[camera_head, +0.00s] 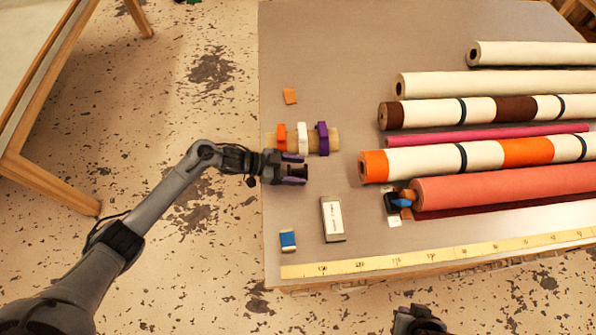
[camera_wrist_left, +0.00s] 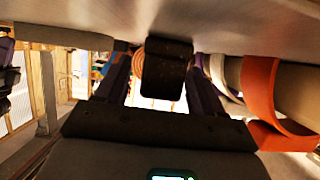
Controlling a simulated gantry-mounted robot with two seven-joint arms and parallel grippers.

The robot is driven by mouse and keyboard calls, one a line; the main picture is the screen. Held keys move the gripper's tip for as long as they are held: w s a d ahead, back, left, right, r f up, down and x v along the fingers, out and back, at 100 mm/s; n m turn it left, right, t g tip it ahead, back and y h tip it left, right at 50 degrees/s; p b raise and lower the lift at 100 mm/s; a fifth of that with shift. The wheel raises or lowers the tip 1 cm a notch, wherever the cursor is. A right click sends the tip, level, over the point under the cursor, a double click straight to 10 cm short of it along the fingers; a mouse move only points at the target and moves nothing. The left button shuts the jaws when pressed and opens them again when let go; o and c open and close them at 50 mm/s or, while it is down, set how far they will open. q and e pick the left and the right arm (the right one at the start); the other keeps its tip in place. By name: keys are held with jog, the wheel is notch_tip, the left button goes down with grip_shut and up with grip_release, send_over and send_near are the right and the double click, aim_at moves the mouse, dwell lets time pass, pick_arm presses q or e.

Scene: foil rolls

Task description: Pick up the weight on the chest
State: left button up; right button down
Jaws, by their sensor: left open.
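The chest (camera_head: 330,60) has a broad grey top. A small dark block (camera_head: 292,172), which seems to be the weight, sits on it near the left edge. My left gripper (camera_head: 294,170) is open, with its fingers on either side of the block. In the left wrist view the dark block (camera_wrist_left: 167,68) stands between the open fingers, with a gap at its left; that view looks upside down, with the chest top above. My right gripper (camera_head: 418,320) shows only as a dark part at the bottom edge; its fingers cannot be made out.
A tan tube with orange, white and purple bands (camera_head: 303,139) lies just beyond my left gripper. A grey labelled box (camera_head: 333,218) and a blue-wrapped block (camera_head: 288,240) sit nearer the front. Several rolls (camera_head: 490,110) fill the right side. A yellow measuring strip (camera_head: 430,254) runs along the front.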

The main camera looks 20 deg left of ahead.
pick_arm(q)
jog(key=shift+w+d+f, duration=0.15)
jog(key=shift+d+f, duration=0.05)
jog(key=shift+d, duration=0.1)
grip_shut()
jog(key=shift+r, duration=0.1)
dwell(0.4)
